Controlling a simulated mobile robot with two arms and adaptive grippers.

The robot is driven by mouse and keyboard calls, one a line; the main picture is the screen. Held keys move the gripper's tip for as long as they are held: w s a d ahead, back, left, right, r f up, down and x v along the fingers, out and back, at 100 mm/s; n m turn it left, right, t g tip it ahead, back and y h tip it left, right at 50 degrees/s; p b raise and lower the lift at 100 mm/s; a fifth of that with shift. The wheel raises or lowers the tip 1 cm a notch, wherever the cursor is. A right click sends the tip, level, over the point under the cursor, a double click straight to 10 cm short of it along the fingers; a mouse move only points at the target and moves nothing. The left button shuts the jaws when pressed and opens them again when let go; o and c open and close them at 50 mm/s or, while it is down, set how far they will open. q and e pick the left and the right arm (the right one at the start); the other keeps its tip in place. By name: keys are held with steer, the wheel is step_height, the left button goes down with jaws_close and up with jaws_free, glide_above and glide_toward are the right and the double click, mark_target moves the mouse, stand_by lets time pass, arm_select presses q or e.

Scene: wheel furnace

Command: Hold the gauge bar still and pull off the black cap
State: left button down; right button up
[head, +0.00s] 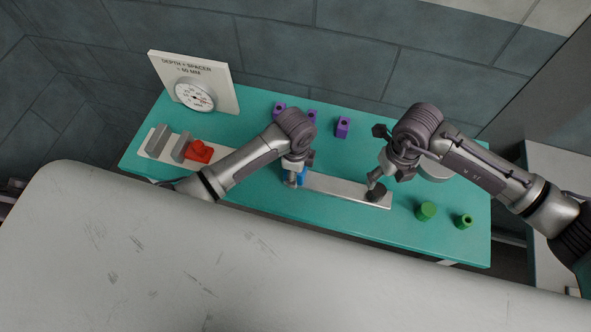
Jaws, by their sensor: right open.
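The gauge bar (333,187) is a long pale metal strip lying along the teal table. The black cap (377,195) is a small dark piece at the bar's right end. My right gripper (373,184) is open, pointing down at the cap; its fingertips are so near that I cannot tell whether they touch it.
A dial gauge (194,96) on a white board stands at the back left of the teal table (255,102). A red piece (199,152) and grey blocks sit at the left. Purple blocks (342,127) stand behind, green pieces (426,211) at the right. A pale surface (180,260) fills the foreground.

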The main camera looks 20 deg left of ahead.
mark_target(378, 189)
step_height(378, 189, down, 7)
steer(key=shift+f, duration=0.15)
stand_by(0.4)
jaws_close()
